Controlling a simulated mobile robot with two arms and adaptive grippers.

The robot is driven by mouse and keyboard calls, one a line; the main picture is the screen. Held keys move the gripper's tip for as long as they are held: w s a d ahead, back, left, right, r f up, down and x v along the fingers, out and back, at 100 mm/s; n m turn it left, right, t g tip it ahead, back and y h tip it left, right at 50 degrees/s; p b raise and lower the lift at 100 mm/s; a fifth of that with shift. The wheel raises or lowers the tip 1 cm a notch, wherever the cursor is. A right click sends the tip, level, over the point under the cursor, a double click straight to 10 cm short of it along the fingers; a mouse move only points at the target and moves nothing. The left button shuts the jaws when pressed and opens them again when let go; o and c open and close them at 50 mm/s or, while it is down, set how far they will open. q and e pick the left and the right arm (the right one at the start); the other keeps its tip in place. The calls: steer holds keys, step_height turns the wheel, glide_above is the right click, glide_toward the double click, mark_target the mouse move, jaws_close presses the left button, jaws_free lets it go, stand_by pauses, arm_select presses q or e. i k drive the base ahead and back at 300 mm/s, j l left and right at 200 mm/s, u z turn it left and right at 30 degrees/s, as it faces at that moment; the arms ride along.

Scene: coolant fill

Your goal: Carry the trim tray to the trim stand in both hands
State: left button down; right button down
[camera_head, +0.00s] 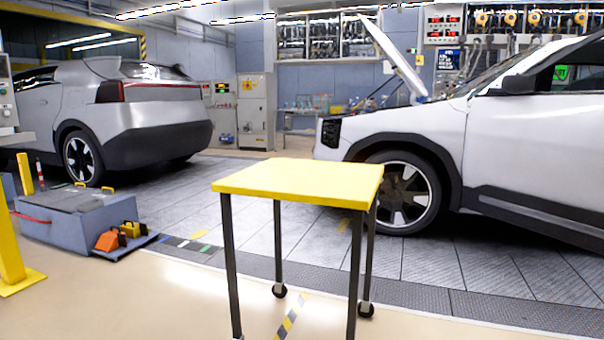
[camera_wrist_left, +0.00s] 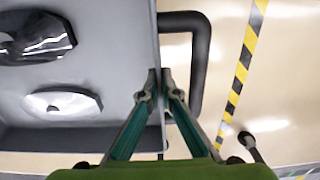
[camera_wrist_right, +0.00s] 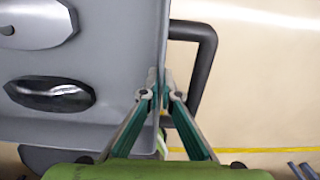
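The trim stand (camera_head: 300,180) is a yellow-topped table on dark legs, with wheels showing. It stands upright in the middle of the head view, and its top is bare. The trim tray is grey, with a dark handle at each end. It shows in the left wrist view (camera_wrist_left: 115,110) and the right wrist view (camera_wrist_right: 120,62), with dark and silvery trim pieces inside. My left gripper (camera_wrist_left: 161,75) and right gripper (camera_wrist_right: 160,75) each have their fingertips closed on an end wall of the tray, inside the handle loop. The head view shows neither tray nor grippers.
A white car (camera_head: 470,130) with its hood raised stands behind the stand at right. A silver car (camera_head: 150,105) is at left. A grey box (camera_head: 75,215) and a yellow post (camera_head: 10,240) are on the left floor. The floor before the stand looks clear.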

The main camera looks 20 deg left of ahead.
mark_target(305, 176)
steer(key=i+j, duration=0.2)
steer(key=j, duration=0.2)
steer(key=i+j, duration=0.15)
steer(key=j, duration=0.25)
steer(key=i+j, duration=0.2)
steer(key=j, duration=0.2)
steer(key=i+j, duration=0.2)
steer(key=j, duration=0.2)
steer(key=i+j, duration=0.2)
steer(key=j, duration=0.2)
